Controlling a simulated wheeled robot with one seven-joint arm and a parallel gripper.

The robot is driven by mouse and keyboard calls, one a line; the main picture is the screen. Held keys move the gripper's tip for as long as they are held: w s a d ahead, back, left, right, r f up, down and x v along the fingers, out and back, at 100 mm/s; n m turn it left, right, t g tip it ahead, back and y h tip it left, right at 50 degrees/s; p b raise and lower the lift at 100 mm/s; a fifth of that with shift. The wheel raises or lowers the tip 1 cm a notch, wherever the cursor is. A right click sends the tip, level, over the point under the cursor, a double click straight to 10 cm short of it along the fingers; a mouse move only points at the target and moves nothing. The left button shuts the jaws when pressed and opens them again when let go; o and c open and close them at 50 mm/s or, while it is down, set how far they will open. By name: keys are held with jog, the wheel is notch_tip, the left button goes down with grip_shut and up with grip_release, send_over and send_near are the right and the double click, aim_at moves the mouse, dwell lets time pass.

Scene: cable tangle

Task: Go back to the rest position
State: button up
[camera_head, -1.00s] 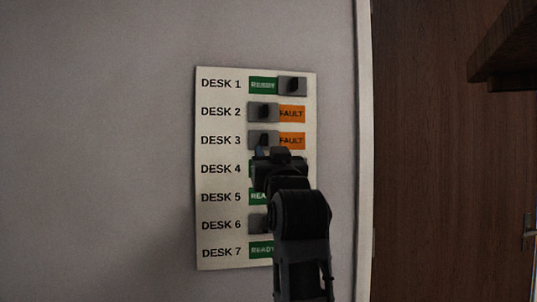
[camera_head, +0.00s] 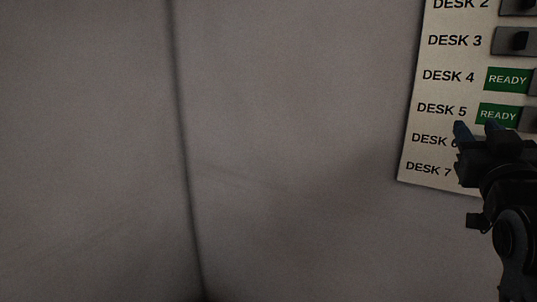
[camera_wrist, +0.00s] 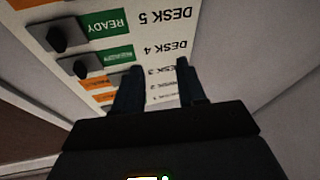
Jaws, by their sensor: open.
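My gripper (camera_head: 477,132) is at the right of the head view, in front of the lower part of a wall panel. Its two blue-tipped fingers are apart with nothing between them. It covers part of the DESK 6 and DESK 7 rows. In the wrist view the fingers (camera_wrist: 156,85) are spread below the upside-down panel (camera_wrist: 200,14). I cannot tell whether they touch it. The panel (camera_head: 415,150) also stands at the right edge of the head view, cut off there. DESK 4 and DESK 5 show green READY labels.
A bare grey wall (camera_head: 280,130) fills the middle of the head view. A dark vertical line, perhaps a corner (camera_head: 178,120), runs down its left part. In the wrist view, a brown surface (camera_wrist: 30,150) shows at the lower left.

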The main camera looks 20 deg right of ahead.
jog(key=s+a+f+n+y, duration=0.3)
jog(key=s+a+f+y, duration=0.2)
jog(key=a+f, duration=0.45)
jog(key=s+a+f+n+y, duration=0.2)
jog(key=s+a+f+y, duration=0.35)
jog(key=f, duration=0.75)
jog(key=s+a+f, duration=0.2)
jog(key=s+a, duration=0.1)
jog(key=s, duration=0.4)
jog(key=s+a+f+g+y, duration=0.1)
jog(key=s+a+f, duration=0.1)
jog(key=s+a, duration=0.2)
jog(key=s+a+f+g+y, duration=0.1)
jog(key=s+a+f, duration=0.1)
jog(key=s, duration=0.8)
jog(key=shift+s+a+n, duration=0.15)
jog(key=shift+a+n, duration=0.15)
jog(key=shift+a, duration=0.5)
